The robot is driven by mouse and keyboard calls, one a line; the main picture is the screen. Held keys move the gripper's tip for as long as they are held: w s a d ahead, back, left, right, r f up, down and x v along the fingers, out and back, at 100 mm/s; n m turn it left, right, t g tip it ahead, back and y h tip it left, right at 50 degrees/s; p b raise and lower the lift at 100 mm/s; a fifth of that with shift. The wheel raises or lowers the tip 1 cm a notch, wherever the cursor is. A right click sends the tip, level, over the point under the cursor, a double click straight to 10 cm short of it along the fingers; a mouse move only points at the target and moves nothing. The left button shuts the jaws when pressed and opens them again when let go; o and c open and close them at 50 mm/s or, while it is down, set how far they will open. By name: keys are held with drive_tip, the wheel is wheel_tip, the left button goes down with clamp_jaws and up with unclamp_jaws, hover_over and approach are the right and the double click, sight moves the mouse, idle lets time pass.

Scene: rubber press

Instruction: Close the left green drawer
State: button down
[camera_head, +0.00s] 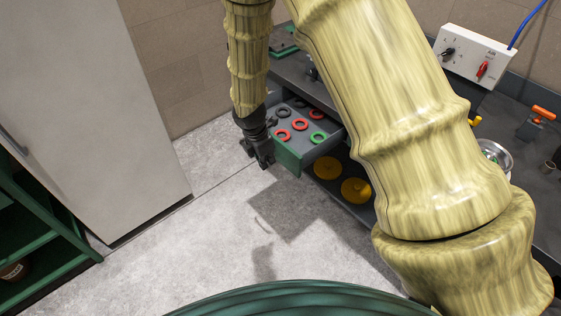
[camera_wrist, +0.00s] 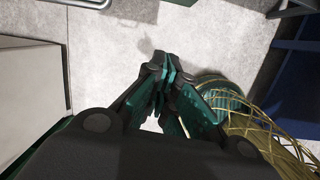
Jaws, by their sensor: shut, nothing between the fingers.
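The left green drawer (camera_head: 288,158) stands pulled out from under the dark workbench in the head view. Its grey inside holds several red, green and black rings. My gripper (camera_head: 263,161) points down just left of the drawer's front, and in this view I cannot tell whether it touches it. In the wrist view my gripper (camera_wrist: 168,66) has its fingers together with nothing between them. The arm hides part of the bench to the right of the drawer.
Yellow discs (camera_head: 356,190) lie on a low shelf below the drawer. A white control box (camera_head: 474,55) is at the back right. A pale cabinet (camera_head: 90,110) and a green shelf unit (camera_head: 45,235) stand at the left. The grey floor (camera_head: 215,220) between is clear.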

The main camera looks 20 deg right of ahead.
drive_tip(key=w+r+n, duration=0.1)
drive_tip(key=w+r, duration=0.1)
drive_tip(key=p, duration=0.5)
approach(281, 160)
drive_tip(key=shift+s+f, duration=2)
drive_tip(key=shift+f, duration=0.2)
drive_tip(key=shift+w+d, duration=0.1)
